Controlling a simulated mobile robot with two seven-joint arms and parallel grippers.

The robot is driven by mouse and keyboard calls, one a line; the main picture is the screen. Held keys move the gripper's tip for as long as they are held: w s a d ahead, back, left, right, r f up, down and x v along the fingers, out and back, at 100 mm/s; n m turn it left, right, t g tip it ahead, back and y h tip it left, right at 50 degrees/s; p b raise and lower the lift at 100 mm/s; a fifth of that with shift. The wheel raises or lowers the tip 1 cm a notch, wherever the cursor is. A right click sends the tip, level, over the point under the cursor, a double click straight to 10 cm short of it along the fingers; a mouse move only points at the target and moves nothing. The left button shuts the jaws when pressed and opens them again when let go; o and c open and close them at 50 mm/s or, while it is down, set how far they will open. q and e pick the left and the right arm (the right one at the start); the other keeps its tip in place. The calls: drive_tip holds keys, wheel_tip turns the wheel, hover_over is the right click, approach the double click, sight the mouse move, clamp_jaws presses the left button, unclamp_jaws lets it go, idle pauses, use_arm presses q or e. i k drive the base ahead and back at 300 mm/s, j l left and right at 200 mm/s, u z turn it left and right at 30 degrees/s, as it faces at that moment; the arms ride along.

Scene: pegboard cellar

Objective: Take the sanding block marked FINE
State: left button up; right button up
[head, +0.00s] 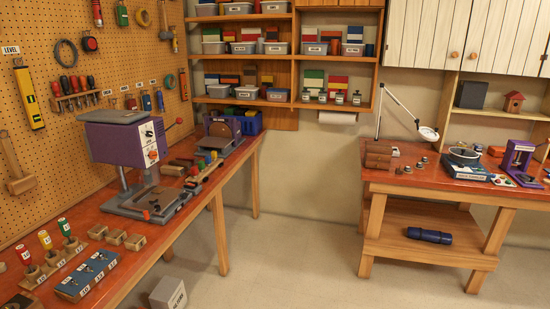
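Three small tan-brown blocks stand in a row on the left workbench, in front of the drill press: a left block (97,231), a middle block (116,237) and a right block (135,242). They look like sanding blocks. Each seems to carry a pale label on its front, but the lettering is too small to read, so I cannot tell which one is marked FINE. Neither of my grippers shows in the head view.
The purple drill press (127,145) stands behind. A grey bin (168,293) is on the floor. A second bench (440,190) stands right, with open floor between.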

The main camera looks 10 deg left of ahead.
sight(146, 101)
drive_tip(key=i+u, duration=0.2)
drive_tip(key=i, duration=0.3)
drive_tip(key=i+l+u, duration=0.2)
drive_tip(key=i, duration=0.25)
drive_tip(key=i+l+u, duration=0.25)
drive_tip(key=i, duration=0.2)
drive_tip(key=i+l+u, duration=1.1)
drive_tip(key=i+l, duration=0.2)
drive_tip(key=l, duration=0.15)
drive_tip(key=i+l, duration=0.2)
drive_tip(key=l, duration=0.2)
drive_tip(key=i+l+u, duration=0.1)
drive_tip(key=l, duration=0.2)
drive_tip(key=i+l+u, duration=0.1)
drive_tip(key=i+l, duration=0.15)
drive_tip(key=i+l+u, duration=0.1)
drive_tip(key=l, duration=0.35)
